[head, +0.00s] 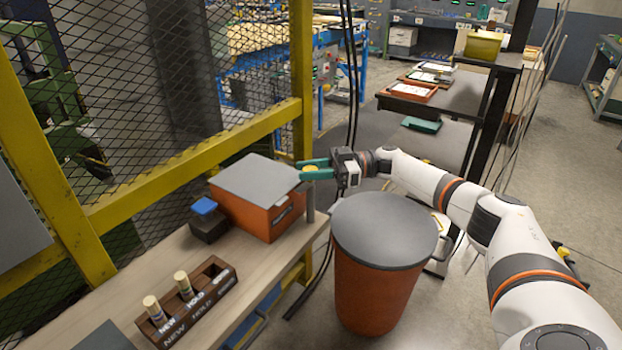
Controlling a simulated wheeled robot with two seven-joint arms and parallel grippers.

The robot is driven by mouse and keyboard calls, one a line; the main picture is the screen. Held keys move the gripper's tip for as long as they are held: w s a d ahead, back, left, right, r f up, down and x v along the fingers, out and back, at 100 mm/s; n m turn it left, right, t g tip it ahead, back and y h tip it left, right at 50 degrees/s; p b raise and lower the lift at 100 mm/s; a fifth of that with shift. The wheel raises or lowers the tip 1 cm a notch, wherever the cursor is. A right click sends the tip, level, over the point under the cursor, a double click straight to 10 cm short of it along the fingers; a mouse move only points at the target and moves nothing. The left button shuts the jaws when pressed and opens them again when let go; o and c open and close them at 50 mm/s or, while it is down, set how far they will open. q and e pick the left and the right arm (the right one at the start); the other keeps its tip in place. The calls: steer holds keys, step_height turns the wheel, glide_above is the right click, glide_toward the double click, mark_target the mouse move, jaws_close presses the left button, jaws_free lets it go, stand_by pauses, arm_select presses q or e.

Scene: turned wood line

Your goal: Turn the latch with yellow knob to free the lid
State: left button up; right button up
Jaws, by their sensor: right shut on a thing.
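An orange box (243,214) with a grey lid (258,179) stands on the wooden bench. The lid lies flat and looks closed. A yellow knob (311,169) shows near the box's right corner, between the teal fingers of my right gripper (312,169). The gripper is shut on the knob, with its arm coming in from the right. The rest of the latch is mostly hidden by the fingers, so its angle cannot be told. A grey post (310,207) stands by the box corner below the fingers. My left gripper is out of view.
An orange bin with a grey top (384,230) stands beside the bench, below my right arm. A dark block with a blue top (205,217) sits left of the box. A wooden rack (188,300) holds pegs in front. A yellow-framed mesh fence (190,162) runs behind the bench (132,278).

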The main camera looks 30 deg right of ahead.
steer(key=shift+r+g, duration=0.1)
steer(key=shift+g, duration=0.2)
steer(key=o, duration=1)
steer(key=shift+w+a, duration=0.1)
steer(key=shift+c, duration=0.2)
steer(key=b+v, duration=0.4)
steer(key=v, duration=0.8)
steer(key=shift+n, duration=0.3)
